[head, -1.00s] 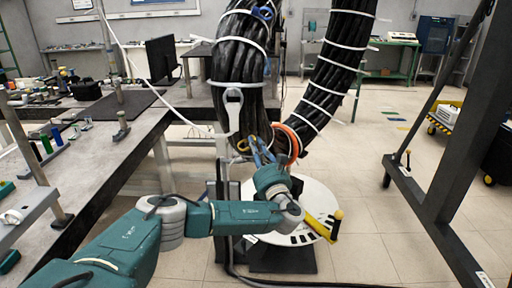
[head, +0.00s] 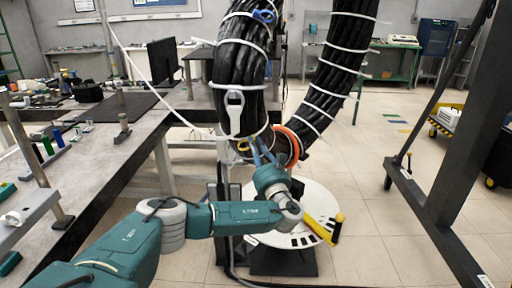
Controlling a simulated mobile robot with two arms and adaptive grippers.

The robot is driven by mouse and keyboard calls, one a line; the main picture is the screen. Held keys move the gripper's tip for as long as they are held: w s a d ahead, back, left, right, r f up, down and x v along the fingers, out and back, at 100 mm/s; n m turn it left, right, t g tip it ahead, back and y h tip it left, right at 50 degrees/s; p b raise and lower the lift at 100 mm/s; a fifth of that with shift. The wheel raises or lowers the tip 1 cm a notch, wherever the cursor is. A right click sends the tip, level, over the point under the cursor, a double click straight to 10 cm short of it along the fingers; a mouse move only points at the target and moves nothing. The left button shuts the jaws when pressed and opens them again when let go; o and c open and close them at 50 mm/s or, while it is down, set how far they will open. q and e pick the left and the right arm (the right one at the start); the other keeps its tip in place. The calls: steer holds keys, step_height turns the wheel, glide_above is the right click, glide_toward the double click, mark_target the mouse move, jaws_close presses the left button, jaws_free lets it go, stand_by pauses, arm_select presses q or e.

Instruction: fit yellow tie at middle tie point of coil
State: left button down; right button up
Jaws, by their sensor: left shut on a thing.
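The coil (head: 240,62) is a thick bundle of black cables, bound with several white ties, hanging down in the middle of the head view and curving up again on the right. My left gripper (head: 262,153) is at the low part of the coil, just below the white buckle (head: 234,112). It is shut on the yellow tie (head: 243,145), of which only a small bit shows at the coil's lower left edge. The fingertips are partly hidden against the cables, and I cannot tell whether the tie goes around the coil. My right gripper is out of view.
An orange ring (head: 288,146) sits on the coil right of the gripper, and a blue clip (head: 264,16) is higher up. A round white base (head: 318,200) lies below. A cluttered workbench (head: 95,185) is left; a dark steel frame (head: 440,190) is right.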

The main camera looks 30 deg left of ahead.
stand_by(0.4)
arm_select(q)
steer(key=c, duration=1.6)
jaws_free()
steer(key=shift+a, duration=0.1)
steer(key=shift+c, duration=0.2)
